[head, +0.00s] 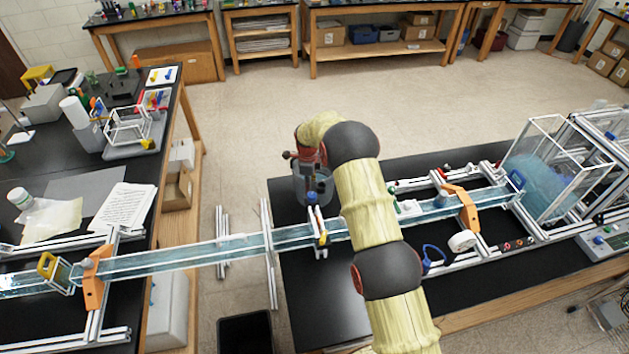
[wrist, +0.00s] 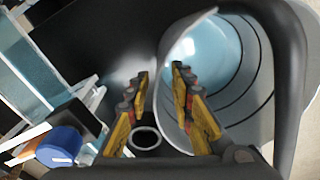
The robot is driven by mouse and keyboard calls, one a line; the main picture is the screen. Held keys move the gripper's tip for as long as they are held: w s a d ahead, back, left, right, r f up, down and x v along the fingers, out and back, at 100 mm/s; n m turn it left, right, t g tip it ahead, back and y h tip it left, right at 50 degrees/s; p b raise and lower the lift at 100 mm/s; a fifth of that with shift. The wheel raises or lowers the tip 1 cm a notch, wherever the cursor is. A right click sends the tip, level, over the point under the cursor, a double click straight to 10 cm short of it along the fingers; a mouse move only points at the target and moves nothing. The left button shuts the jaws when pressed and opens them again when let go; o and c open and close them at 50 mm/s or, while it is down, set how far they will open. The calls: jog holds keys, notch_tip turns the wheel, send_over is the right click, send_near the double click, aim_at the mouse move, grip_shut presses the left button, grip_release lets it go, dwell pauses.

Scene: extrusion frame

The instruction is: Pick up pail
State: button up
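The pail (head: 301,188) is a grey, round, open-topped container on the dark bench top, partly hidden by my gripper and arm in the head view. In the wrist view the pail (wrist: 262,105) fills the right side, with pale blue at its bottom or inside. My gripper (wrist: 160,74) has its two yellow-padded fingers apart. The right finger overlaps the pail's opening and the left finger is outside it, with the near wall's edge between them. I cannot tell whether either finger touches the wall. In the head view my gripper (head: 311,168) is over the pail.
A clear water channel (head: 180,258) on an extrusion frame runs across the gap between two benches, close to the pail. A clear tank (head: 552,165) stands at the right. In the wrist view a blue knob (wrist: 58,147) and a pale ring (wrist: 145,138) lie near the fingers.

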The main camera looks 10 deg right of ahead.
jog(key=shift+w+d+f+p, duration=0.15)
jog(key=shift+f+p, duration=0.35)
jog(key=shift+f, duration=1.45)
jog(key=shift+c, duration=0.4)
grip_shut()
